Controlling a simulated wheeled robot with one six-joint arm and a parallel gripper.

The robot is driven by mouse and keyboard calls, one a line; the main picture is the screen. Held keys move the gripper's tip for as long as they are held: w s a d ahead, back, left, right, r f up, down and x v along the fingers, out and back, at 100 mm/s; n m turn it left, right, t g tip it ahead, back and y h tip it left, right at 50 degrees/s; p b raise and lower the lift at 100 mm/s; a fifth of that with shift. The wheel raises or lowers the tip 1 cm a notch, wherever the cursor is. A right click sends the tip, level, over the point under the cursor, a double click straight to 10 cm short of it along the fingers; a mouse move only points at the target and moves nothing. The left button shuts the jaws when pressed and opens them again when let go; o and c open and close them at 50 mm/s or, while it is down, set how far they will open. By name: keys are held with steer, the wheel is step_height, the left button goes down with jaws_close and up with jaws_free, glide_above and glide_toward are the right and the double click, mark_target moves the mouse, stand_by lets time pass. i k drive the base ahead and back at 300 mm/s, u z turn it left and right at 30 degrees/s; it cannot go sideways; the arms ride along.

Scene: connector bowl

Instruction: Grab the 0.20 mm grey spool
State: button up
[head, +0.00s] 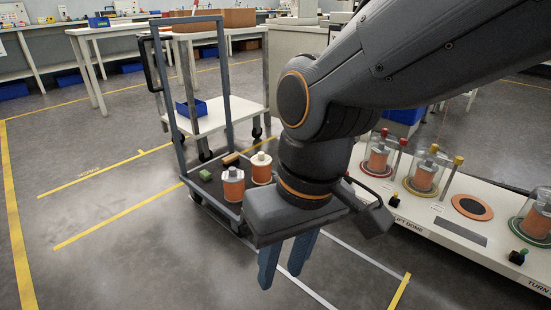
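A copper-wound spool with a grey top (233,185) stands upright on the dark deck of a cart. Just behind it to the right stands a similar spool with a cream top (261,168). No wire size can be read on either. My gripper (281,279) points down over the floor, in front of and to the right of the cart spools. Its two blue fingers are apart with floor showing between them, and it holds nothing.
The cart (215,210) has an upright frame, and a green block (205,175) and a brown piece (231,159) lie on its deck. On the right, a white bench (410,207) carries several spools under clear covers and an empty round station (472,207).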

mark_target(233, 178)
steer(key=z, duration=0.1)
steer(key=i, duration=0.75)
steer(key=u, duration=0.55)
steer(key=i, duration=0.65)
steer(key=u, duration=0.9)
steer(key=i, duration=0.35)
steer(key=u, duration=0.3)
